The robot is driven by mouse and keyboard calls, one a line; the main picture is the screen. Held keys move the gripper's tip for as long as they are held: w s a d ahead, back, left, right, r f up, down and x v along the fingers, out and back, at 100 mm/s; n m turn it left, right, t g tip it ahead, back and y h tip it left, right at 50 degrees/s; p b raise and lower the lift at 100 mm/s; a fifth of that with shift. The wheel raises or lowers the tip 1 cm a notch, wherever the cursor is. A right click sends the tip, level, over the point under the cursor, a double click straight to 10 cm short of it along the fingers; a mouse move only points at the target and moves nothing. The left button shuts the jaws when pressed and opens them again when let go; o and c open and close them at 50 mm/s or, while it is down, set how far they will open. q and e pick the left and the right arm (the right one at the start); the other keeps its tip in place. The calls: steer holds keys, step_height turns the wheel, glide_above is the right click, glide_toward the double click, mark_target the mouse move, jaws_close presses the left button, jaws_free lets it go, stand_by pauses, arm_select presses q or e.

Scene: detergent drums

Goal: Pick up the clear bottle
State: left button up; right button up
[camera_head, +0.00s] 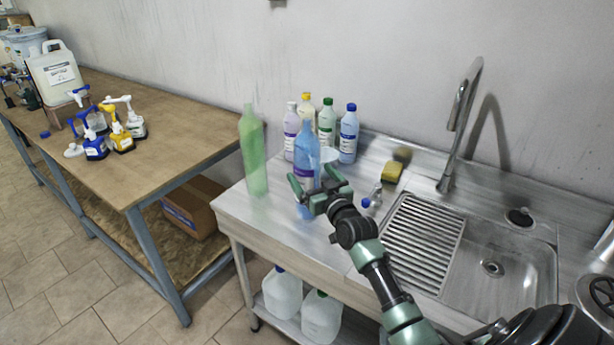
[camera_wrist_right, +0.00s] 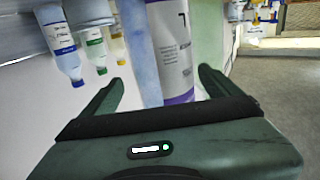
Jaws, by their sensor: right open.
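Two tall see-through, uncapped bottles stand on the sink counter, one blue-tinted (camera_head: 307,143) and one green-tinted (camera_head: 253,155); I cannot tell which one the task calls clear. My right gripper (camera_head: 314,180) is open at the blue-tinted bottle, which shows above and below its fingers. In the right wrist view, the gripper's fingers (camera_wrist_right: 160,85) spread either side of a blue-tinted strip (camera_wrist_right: 138,50) and a white label with a purple band (camera_wrist_right: 174,45). Green (camera_wrist_right: 209,35) shows to their right. Contact cannot be told. My left gripper is not in view.
Capped bottles, such as a blue-capped one (camera_head: 348,135), stand behind by the wall. A small spray bottle (camera_head: 373,198) and yellow sponge (camera_head: 392,171) lie to the right, near the sink (camera_head: 490,265) and tall faucet (camera_head: 460,120). A wooden table (camera_head: 165,165) stands left.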

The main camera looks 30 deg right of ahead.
steer(key=w, duration=0.4)
steer(key=shift+w+d+f, duration=0.1)
steer(key=shift+w+d, duration=0.05)
steer(key=shift+w, duration=0.2)
steer(key=c, duration=1.4)
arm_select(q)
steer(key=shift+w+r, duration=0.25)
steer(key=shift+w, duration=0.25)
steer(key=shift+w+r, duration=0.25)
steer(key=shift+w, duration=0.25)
arm_select(e)
steer(key=shift+c, duration=0.2)
